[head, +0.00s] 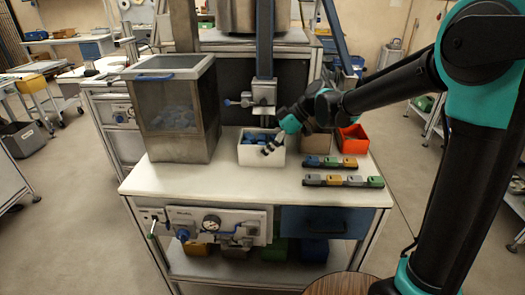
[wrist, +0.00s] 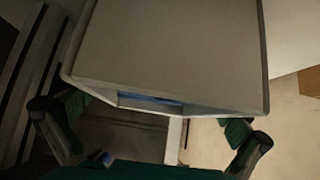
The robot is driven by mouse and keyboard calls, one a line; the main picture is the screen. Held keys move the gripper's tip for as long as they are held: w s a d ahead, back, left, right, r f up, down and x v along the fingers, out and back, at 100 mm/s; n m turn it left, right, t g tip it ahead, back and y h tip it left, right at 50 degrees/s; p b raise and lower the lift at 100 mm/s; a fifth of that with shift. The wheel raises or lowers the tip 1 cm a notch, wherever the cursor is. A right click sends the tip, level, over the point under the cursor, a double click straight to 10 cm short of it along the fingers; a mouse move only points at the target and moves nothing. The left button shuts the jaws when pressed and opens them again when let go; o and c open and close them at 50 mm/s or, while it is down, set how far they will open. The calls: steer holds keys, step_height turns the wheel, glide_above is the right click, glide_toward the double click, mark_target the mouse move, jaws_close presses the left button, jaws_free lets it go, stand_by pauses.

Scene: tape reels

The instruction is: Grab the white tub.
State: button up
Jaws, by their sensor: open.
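The white tub (head: 262,157) stands on the white worktop with blue pieces (head: 260,137) inside it. In the wrist view a broad pale wall of the tub (wrist: 170,50) fills the upper middle, with a strip of blue just past its lower edge. My gripper (head: 269,148) reaches in from the right and overlaps the tub's upper right in the head view. In the wrist view my gripper (wrist: 155,118) has its fingers wide apart, one toward each side of the tub. I cannot tell whether either finger touches it.
A clear-sided hopper (head: 177,112) stands left of the tub. A blue post with a metal fitting (head: 264,93) rises behind it. An orange bin (head: 353,140) and two rows of coloured blocks (head: 343,181) lie to the right. The worktop's front (head: 230,186) is bare.

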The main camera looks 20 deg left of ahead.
steer(key=c, duration=1.1)
steer(key=shift+r, duration=0.15)
